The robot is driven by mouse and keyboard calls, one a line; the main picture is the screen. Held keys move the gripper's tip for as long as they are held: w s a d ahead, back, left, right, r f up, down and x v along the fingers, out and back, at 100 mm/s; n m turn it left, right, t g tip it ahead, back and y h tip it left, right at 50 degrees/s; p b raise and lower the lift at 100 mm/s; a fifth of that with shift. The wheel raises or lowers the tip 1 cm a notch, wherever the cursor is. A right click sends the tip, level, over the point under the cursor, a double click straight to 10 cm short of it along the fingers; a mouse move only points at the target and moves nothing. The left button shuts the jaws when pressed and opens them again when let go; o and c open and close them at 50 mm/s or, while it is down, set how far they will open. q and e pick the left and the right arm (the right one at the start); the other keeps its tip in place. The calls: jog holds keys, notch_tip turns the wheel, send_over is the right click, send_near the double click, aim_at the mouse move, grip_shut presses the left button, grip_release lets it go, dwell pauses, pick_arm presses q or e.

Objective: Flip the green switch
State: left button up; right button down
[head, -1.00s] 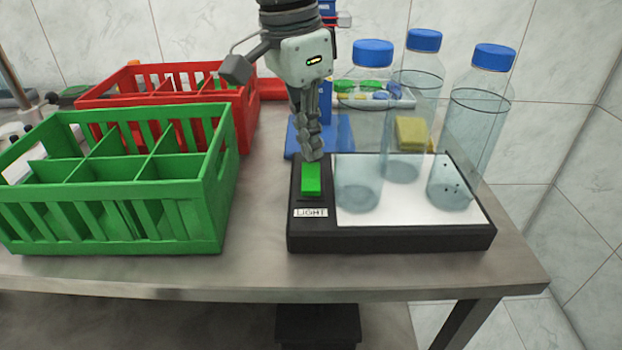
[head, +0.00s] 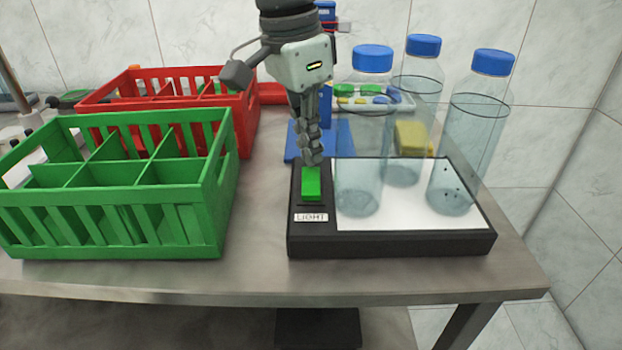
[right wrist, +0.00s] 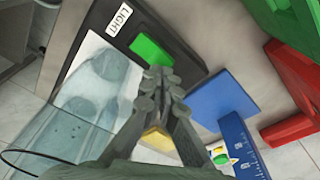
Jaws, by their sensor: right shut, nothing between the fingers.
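The green switch (head: 312,184) sits on the left part of a black light box (head: 390,243), above a label reading LIGHT. My right gripper (head: 315,160) is shut and empty, pointing down, with its fingertips at the far edge of the switch. In the right wrist view the shut fingertips (right wrist: 160,74) lie beside the green switch (right wrist: 148,50). I cannot tell whether they touch it. My left gripper does not show.
Several clear bottles with blue caps (head: 373,58) stand on the box's white panel (head: 400,212). A green crate (head: 215,215) stands to the left, a red crate (head: 245,130) behind it. A blue stand (head: 340,140) and a tray of caps (head: 400,103) are behind.

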aim_at(310, 174)
jog(key=shift+f+b, duration=0.8)
jog(key=shift+f, duration=0.35)
dwell(0.8)
jog(key=shift+r, duration=0.1)
jog(key=shift+r+p, duration=2.5)
jog(key=shift+r, duration=0.95)
